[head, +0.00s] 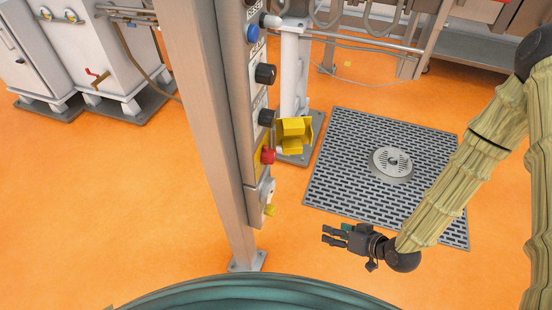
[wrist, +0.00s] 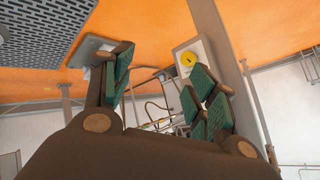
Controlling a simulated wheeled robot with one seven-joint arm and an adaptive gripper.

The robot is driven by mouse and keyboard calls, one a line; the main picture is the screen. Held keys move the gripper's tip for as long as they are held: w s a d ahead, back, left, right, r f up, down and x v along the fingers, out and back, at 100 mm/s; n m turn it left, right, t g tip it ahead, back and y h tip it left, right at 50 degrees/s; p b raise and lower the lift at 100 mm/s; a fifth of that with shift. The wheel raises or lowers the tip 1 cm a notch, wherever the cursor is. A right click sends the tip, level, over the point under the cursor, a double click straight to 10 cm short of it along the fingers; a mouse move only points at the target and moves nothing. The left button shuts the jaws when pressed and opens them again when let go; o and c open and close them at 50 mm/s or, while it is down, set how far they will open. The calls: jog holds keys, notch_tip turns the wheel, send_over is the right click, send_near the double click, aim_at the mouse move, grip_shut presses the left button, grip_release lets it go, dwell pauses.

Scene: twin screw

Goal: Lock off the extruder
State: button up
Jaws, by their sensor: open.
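A narrow grey control panel (head: 257,100) is fixed to a steel post. It carries a blue button (head: 252,33), two black knobs (head: 265,73) and a red knob (head: 267,155) on a yellow plate. A yellow box-like cover (head: 294,131) stands out beside the red knob, its open side showing; whether it is attached there I cannot tell. A small yellow piece (head: 270,210) is at the panel's lower end. My gripper (head: 325,235) is open and empty, right of and apart from the panel. The wrist view shows its spread fingers (wrist: 160,75) and a yellow disc (wrist: 188,59) on a pale box.
The steel post (head: 215,130) rises close in front. A dark floor grate (head: 345,160) with a round drain lies behind my arm. White cabinets (head: 100,50) stand at the back left, pipes and a steel bench at the back right. Orange floor is free at left.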

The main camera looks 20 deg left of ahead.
jog(key=w+a+r+n+y, duration=0.45)
jog(key=w+a+r, duration=0.2)
jog(key=r, duration=0.35)
jog(key=n+g+y+b, duration=0.1)
jog(key=n+g+y, duration=0.3)
jog(key=n+y, duration=0.15)
send_near(274, 159)
jog(key=a, duration=0.9)
jog(key=shift+w+a+r, duration=0.1)
jog(key=shift+w+a, duration=0.15)
jog(key=shift+w, duration=0.15)
jog(key=c, duration=1)
